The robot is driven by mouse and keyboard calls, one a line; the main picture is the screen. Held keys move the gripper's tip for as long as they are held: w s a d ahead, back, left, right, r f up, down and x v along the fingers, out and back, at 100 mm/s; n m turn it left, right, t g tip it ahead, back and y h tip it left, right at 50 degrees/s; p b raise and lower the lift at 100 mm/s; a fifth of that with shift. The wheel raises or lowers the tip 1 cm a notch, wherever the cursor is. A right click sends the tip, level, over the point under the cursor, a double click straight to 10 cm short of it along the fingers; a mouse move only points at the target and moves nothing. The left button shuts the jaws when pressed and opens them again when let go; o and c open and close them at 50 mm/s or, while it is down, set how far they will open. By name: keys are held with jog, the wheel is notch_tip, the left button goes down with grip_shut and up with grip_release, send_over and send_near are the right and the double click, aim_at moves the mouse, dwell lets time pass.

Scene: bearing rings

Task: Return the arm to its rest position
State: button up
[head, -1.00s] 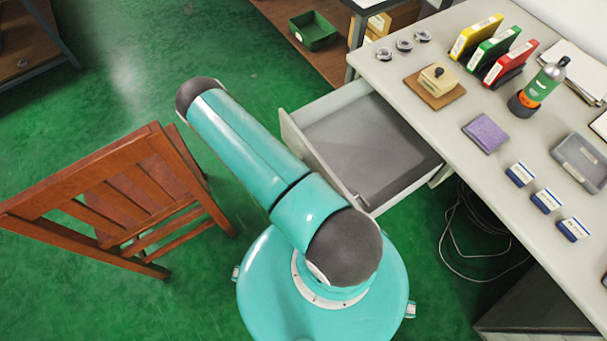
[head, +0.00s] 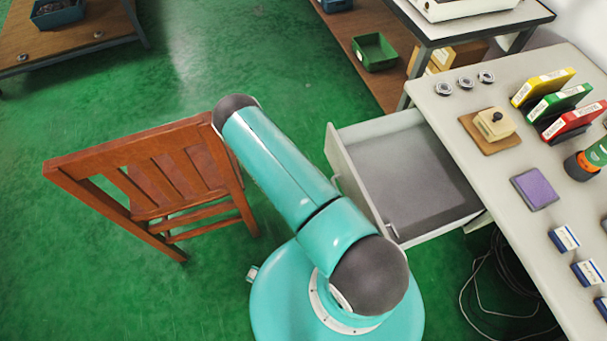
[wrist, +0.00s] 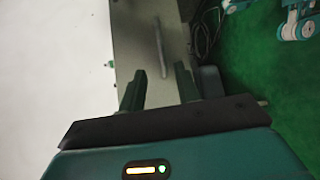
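My teal arm (head: 280,165) with dark grey joints reaches up and left from my round base in the head view, beside the open drawer (head: 410,175). My gripper does not show in the head view. In the wrist view, my gripper (wrist: 159,84) has its two dark green fingers apart, with nothing seen held between them. Beyond the fingers is a grey panel (wrist: 130,35) with a long bar handle (wrist: 160,47). The distance between the fingers and the panel is hard to tell.
A wooden chair (head: 150,180) stands left of my arm. The desk (head: 460,135) on the right bears bearing rings (head: 465,83), upright binders, a purple pad (head: 535,188) and small blue-white boxes. A green bin (head: 375,52) is on a low shelf.

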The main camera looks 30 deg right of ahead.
dwell(0.3)
jog(key=w+a+r+n+t+y, duration=0.1)
jog(key=w+r+t+y, duration=0.1)
jog(key=r, duration=0.7)
jog(key=w+a+r+n+t+y, duration=0.1)
jog(key=a+r+t+y, duration=0.15)
jog(key=r, duration=0.75)
jog(key=w+a+r+n+t+y, duration=0.1)
jog(key=w+r+t+y, duration=0.15)
jog(key=r, duration=0.65)
jog(key=s+a+r+n+t+y, duration=0.1)
jog(key=s+a+r+n+t, duration=0.1)
jog(key=s+r+t, duration=0.4)
jog(key=s+a+r+n+t+y, duration=0.1)
jog(key=s+a+r+n+t, duration=0.2)
jog(key=s+r, duration=0.9)
notch_tip(320, 180, up, 3)
jog(key=n+t, duration=0.1)
jog(key=t, duration=0.2)
